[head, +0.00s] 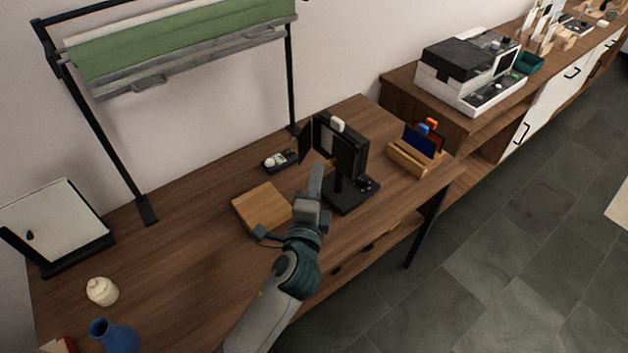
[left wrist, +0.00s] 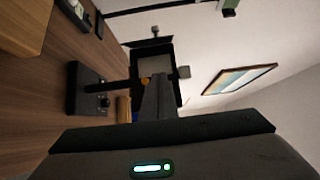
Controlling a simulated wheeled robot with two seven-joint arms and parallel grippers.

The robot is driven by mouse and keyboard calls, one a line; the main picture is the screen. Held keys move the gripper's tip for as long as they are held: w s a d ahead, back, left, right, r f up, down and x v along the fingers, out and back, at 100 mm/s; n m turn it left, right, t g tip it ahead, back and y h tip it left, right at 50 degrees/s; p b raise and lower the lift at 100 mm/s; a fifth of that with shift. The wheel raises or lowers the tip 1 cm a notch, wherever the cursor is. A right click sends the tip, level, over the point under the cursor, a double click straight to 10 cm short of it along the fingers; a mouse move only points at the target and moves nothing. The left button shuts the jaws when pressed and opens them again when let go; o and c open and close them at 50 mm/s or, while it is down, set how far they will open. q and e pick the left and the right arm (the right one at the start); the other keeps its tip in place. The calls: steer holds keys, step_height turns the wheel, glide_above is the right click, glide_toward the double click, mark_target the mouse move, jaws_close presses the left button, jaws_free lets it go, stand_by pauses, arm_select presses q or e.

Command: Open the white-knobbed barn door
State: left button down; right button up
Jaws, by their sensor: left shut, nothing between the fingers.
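A black panel lamp (head: 349,150) with hinged flaps stands on a short post over a black base (head: 347,193) on the wooden table. A white knob (head: 338,124) sits at its top edge; it also shows in the left wrist view (left wrist: 184,72). A side flap (head: 305,141) stands out at the lamp's left. A small orange-yellow knob (left wrist: 146,80) is on the lamp's lower part. My left gripper (head: 317,171) is shut and empty, in front of the lamp and below the white knob. Its fingers (left wrist: 157,84) hide part of the lamp face; contact is unclear.
A wooden block (head: 262,208) lies left of the lamp, a small black device (head: 281,160) behind it. A wooden holder (head: 415,158) stands at right. A blue vase (head: 113,337) and cream jar (head: 102,291) are at front left. The table between is clear.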

mark_target(304, 153)
arm_select(q)
steer(key=w+a+p, duration=0.1)
steer(key=w, duration=0.1)
steer(key=w+p, duration=0.1)
steer(key=w, duration=0.2)
steer(key=w+a, duration=0.1)
steer(key=w, duration=0.1)
steer(key=shift+w+a+p, duration=0.15)
steer(key=shift+a+p, duration=0.2)
steer(key=shift+p, duration=0.05)
steer(key=shift+a, duration=0.1)
